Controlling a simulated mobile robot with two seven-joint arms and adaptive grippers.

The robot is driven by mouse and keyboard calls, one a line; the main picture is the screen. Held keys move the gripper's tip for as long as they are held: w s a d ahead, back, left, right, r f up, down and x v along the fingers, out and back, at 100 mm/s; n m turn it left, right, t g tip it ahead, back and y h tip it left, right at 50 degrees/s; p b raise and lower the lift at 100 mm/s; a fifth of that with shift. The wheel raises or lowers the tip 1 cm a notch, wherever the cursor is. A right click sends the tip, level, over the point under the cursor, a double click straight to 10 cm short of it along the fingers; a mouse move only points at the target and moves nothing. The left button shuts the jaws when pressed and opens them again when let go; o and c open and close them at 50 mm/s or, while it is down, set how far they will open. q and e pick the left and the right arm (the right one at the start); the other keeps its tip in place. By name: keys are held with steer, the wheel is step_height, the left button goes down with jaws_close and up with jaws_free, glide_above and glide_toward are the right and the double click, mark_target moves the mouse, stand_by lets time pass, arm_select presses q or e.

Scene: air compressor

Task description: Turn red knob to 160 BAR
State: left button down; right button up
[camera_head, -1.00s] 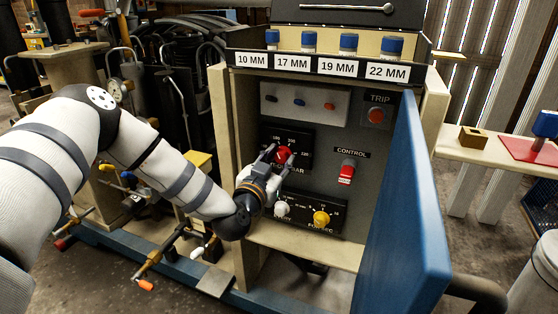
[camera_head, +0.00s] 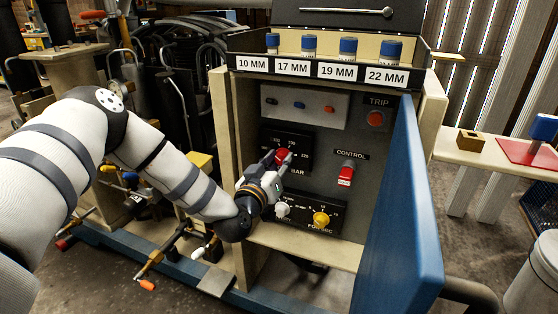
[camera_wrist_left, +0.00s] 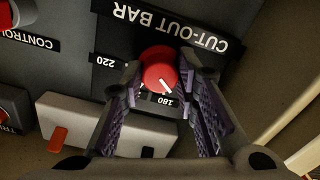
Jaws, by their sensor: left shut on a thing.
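The red knob (camera_head: 283,154) sits on the black CUT-OUT BAR plate (camera_head: 273,137) inside the open cabinet. My left gripper (camera_head: 276,160) is shut on it, with one finger on each side. The left wrist view shows the knob (camera_wrist_left: 158,65) upside down between the fingertips (camera_wrist_left: 160,82). Its white mark points down and right there, close to the right of the 180 label. The 220 label is at the left. The 160 label cannot be made out; the right finger covers that side of the dial. My right gripper is not in view.
A white knob (camera_head: 282,210) and a yellow knob (camera_head: 321,218) sit just below. A red CONTROL switch (camera_head: 346,176) and a TRIP button (camera_head: 376,118) are to the right. The blue cabinet door (camera_head: 405,205) stands open at the right. Blue-capped sockets (camera_head: 348,47) stand on top.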

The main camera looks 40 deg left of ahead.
arm_select(q)
steer(key=shift+n, duration=2.2)
steer(key=c, duration=1.2)
jaws_free()
steer(key=shift+c, duration=0.2)
steer(key=shift+s, duration=0.1)
steer(key=v, duration=1.2)
steer(key=shift+f, duration=0.1)
